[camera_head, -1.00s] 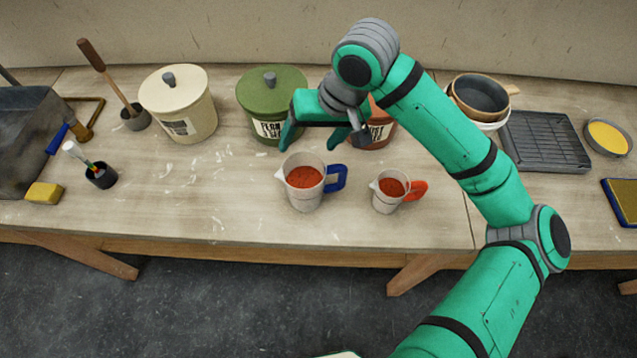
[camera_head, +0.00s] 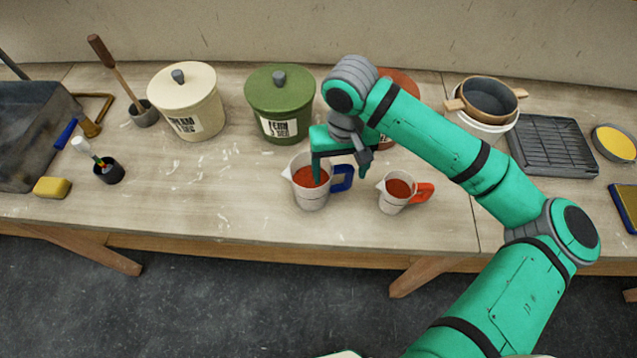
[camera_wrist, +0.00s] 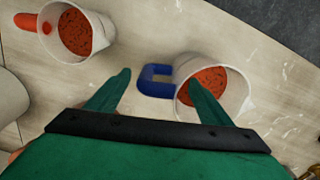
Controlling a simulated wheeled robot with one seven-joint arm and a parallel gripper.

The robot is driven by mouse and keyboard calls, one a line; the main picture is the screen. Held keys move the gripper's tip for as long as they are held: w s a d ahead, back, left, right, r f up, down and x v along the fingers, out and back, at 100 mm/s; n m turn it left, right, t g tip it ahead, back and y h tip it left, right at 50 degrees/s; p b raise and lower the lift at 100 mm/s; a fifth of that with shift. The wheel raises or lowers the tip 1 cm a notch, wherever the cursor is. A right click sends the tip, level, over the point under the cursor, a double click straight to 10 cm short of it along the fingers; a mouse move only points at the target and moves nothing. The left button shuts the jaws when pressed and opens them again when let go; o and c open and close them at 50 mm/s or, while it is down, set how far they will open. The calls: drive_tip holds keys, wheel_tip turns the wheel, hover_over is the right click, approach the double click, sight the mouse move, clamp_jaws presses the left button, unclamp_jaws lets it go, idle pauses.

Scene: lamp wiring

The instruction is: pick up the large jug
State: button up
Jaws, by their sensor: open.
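The large jug (camera_head: 311,193) is white, with a blue handle (camera_head: 342,177) on its right and reddish-brown contents. It stands upright on the bench. My gripper (camera_head: 341,175) is open, pointing down above the jug's handle side. One finger is over or within the jug's mouth and the other is beyond the handle. In the wrist view, the jug (camera_wrist: 228,92) is at right, with one fingertip overlapping its opening. The blue handle (camera_wrist: 154,80) lies between the two fingers (camera_wrist: 160,82). I cannot tell how deep the fingers reach.
A smaller jug (camera_head: 392,193) with an orange handle stands just right of the large jug. Behind are a green canister (camera_head: 278,97), a cream canister (camera_head: 184,92) and a partly hidden red canister (camera_head: 398,82).

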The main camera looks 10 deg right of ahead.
sight(339, 186)
wheel_tip(339, 186, down, 5)
drive_tip(key=shift+r, duration=0.1)
drive_tip(key=shift+c, duration=0.7)
clamp_jaws()
drive_tip(key=shift+r, duration=0.1)
